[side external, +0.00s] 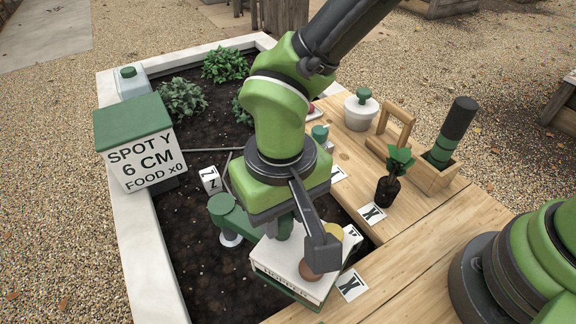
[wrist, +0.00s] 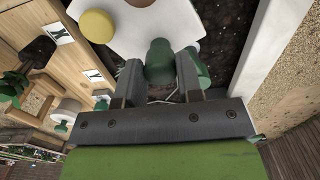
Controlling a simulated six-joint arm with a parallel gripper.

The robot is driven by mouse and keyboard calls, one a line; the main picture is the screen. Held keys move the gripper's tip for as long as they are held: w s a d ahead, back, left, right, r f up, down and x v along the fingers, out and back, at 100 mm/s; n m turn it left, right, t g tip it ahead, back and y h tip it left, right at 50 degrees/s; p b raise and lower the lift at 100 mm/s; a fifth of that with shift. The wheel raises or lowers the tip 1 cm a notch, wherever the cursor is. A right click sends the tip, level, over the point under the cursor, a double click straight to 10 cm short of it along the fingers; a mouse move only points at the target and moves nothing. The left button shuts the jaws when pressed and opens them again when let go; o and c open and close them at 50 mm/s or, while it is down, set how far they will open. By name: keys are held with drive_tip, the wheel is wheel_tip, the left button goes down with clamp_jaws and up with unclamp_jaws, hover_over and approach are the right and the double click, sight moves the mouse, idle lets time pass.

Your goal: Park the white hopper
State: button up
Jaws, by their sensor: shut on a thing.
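The white hopper (side external: 288,272) is a white box with a green lower edge and lettering on its side, at the front of the soil bed. A yellow round cap (wrist: 97,26) and a brown one sit on its top; the brown one (side external: 309,270) is partly covered by part of my gripper in the side view. My gripper (wrist: 161,76) is shut on the hopper's green knob (wrist: 159,60), with a finger on each side. In the side view my arm hides much of the hopper's top. I cannot tell whether the hopper touches what is below.
A green-topped sign box (side external: 140,155) reads SPOT Y, 6 CM, FOOD x0. A green bracket (side external: 232,216) stands left of the hopper. Wooden planks at right hold a potted seedling (side external: 388,190), a white lidded pot (side external: 361,110), a wooden caddy (side external: 432,176) and X-marked cards (side external: 371,214).

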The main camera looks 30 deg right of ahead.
sight(265, 253)
drive_tip(key=shift+s+a, duration=0.3)
drive_tip(key=shift+a, duration=0.55)
drive_tip(key=shift+s+a, duration=0.25)
drive_tip(key=shift+a, duration=0.5)
drive_tip(key=shift+s+a, duration=0.1)
drive_tip(key=shift+a, duration=0.8)
drive_tip(key=o, duration=0.5)
